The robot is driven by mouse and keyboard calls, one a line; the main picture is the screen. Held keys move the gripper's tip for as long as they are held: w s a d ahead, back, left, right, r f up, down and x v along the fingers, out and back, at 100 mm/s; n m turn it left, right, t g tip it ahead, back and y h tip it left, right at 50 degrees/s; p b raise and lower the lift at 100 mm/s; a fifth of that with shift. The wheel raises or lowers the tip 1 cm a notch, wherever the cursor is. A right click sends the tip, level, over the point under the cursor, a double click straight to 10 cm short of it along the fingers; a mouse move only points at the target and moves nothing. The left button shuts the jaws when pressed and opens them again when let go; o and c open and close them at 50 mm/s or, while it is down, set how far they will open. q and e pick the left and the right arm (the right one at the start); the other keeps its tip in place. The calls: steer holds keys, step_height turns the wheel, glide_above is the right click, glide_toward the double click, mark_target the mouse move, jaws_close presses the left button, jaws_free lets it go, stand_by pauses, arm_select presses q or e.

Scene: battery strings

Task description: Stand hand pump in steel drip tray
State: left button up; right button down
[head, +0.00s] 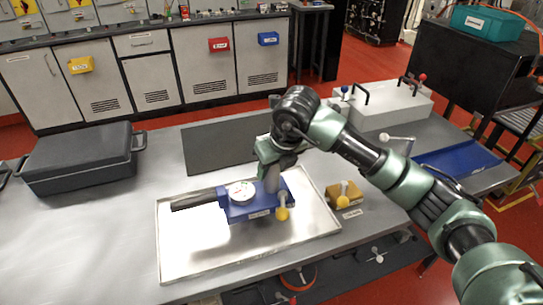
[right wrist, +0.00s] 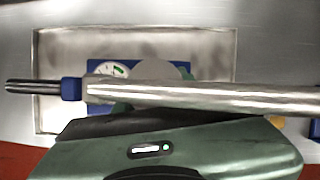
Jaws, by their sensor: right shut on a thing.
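The hand pump (head: 240,210) has a blue body, a round white gauge, a dark handle pointing left and a yellow knob at its right end. It is upright within the outline of the shiny steel drip tray (head: 182,255); I cannot tell whether its base touches the tray floor. My right gripper (head: 272,170) is above the pump, shut on its silver upright post. My left gripper is out of view.
A yellow valve block (head: 343,196) stands just right of the tray. A dark lidded case (head: 80,158) is at the left, a dark mat (head: 215,148) lies behind the tray, and a white box with levers (head: 390,105) stands at the back right.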

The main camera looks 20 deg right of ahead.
mark_target(272, 181)
steer(key=shift+f, duration=1.95)
steer(key=c, duration=0.9)
jaws_free()
steer(key=shift+s+f, duration=0.1)
steer(key=shift+f, duration=0.1)
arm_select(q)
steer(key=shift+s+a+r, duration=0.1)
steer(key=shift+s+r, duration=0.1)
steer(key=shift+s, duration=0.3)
arm_select(e)
steer(key=shift+o, duration=0.2)
steer(key=shift+r, duration=0.15)
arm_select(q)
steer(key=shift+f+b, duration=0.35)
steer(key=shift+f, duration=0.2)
arm_select(e)
steer(key=v, duration=1.2)
steer(key=shift+s, duration=0.15)
